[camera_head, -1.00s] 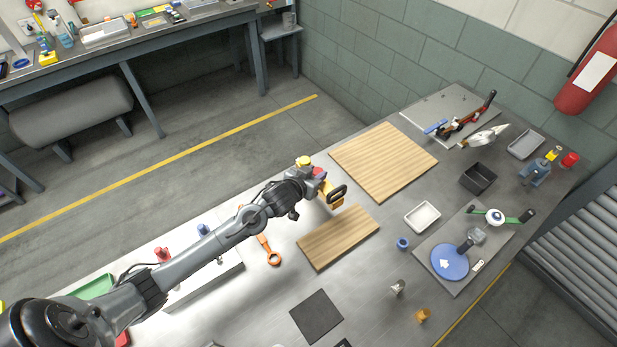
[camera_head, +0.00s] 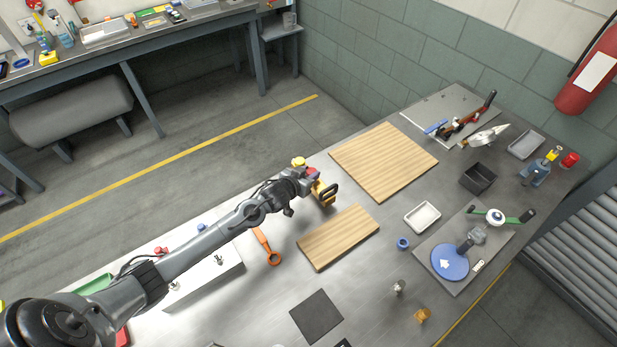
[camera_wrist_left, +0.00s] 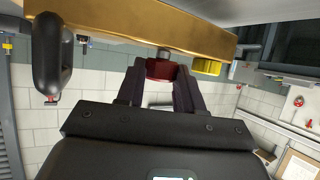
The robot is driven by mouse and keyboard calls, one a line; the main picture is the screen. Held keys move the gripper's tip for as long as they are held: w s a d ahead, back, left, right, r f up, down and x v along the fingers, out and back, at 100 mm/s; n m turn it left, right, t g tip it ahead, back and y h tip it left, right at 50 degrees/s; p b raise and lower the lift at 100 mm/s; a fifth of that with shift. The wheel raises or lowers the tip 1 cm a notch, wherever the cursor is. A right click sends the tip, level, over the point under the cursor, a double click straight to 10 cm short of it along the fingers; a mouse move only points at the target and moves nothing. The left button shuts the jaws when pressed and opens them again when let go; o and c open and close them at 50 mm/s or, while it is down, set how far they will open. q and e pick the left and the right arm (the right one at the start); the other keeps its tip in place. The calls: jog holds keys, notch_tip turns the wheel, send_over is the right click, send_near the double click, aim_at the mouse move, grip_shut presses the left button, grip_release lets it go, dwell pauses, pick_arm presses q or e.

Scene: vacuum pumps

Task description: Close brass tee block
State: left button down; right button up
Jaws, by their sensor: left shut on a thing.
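The brass tee block (camera_head: 320,190) is at the far edge of the workbench in the head view, with a black loop handle (camera_head: 331,195) on its right and a yellow knob (camera_head: 298,162) on its left. My left gripper (camera_head: 311,174) is shut on the block's red knob. In the left wrist view the two fingers (camera_wrist_left: 160,82) clasp the red knob (camera_wrist_left: 160,69) below the brass body (camera_wrist_left: 135,30). The black handle (camera_wrist_left: 50,55) is at left and the yellow knob (camera_wrist_left: 207,67) at right. My right gripper is not in view.
Two wooden boards, a near one (camera_head: 338,237) and a far one (camera_head: 384,162), lie beside the block. An orange wrench (camera_head: 268,247) lies left of the near board. A white tray (camera_head: 422,217) and a blue ring (camera_head: 403,243) lie to the right. Bare metal bench surrounds them.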

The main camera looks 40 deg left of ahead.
pick_arm(q)
jog(key=shift+f, duration=0.8)
jog(key=shift+f, duration=0.1)
jog(key=shift+f, duration=0.15)
jog(key=c, duration=0.7)
grip_release()
jog(key=shift+r, duration=0.25)
jog(key=shift+s+r, duration=0.15)
jog(key=shift+s, duration=0.2)
jog(key=shift+p+v, duration=0.5)
jog(key=shift+v, duration=5.05)
